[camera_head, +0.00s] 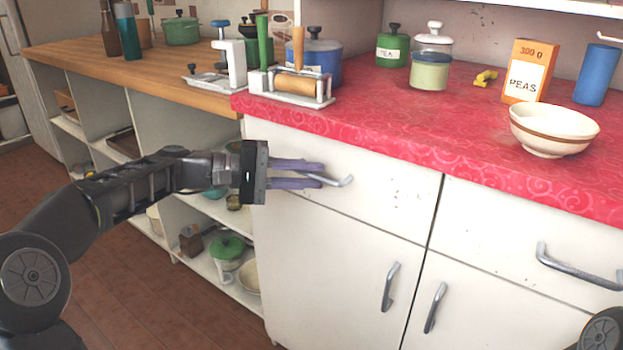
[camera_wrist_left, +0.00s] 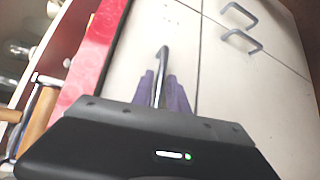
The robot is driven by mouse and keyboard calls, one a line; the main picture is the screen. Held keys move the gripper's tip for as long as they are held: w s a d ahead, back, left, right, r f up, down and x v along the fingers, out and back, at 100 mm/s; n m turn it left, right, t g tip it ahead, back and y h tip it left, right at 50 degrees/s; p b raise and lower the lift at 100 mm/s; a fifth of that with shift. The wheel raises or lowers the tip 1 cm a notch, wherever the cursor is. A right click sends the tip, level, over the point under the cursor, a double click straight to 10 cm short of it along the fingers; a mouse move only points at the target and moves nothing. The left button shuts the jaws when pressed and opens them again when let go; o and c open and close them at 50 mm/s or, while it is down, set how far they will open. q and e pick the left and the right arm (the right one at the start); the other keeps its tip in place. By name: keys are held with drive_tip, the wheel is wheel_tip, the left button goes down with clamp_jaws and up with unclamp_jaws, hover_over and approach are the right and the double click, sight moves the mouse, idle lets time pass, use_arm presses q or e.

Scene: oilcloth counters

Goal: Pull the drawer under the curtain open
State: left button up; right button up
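The white drawer (camera_head: 384,203) at the left of the red counter has its front flush with the cabinet, so it stands closed. Its grey bar handle (camera_head: 343,182) sticks out to the right of my left gripper (camera_head: 322,174). In the left wrist view the handle (camera_wrist_left: 162,62) runs between the two purple fingers of my left gripper (camera_wrist_left: 162,85). The fingers lie close along both sides of it and look shut on it. Part of the handle is hidden by the fingers. No curtain shows in either view. My right gripper is not in view.
A second drawer with a handle (camera_head: 580,268) is at the right, and two door handles (camera_head: 390,287) are below. The red counter (camera_head: 420,125) carries a bowl (camera_head: 553,132), a peas box (camera_head: 529,72) and jars. Open shelves (camera_head: 225,275) stand at the left.

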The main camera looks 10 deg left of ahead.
use_arm(q)
drive_tip(key=shift+w+d, duration=0.15)
drive_tip(key=shift+d, duration=0.15)
drive_tip(key=shift+c, duration=0.6)
clamp_jaws()
idle(0.7)
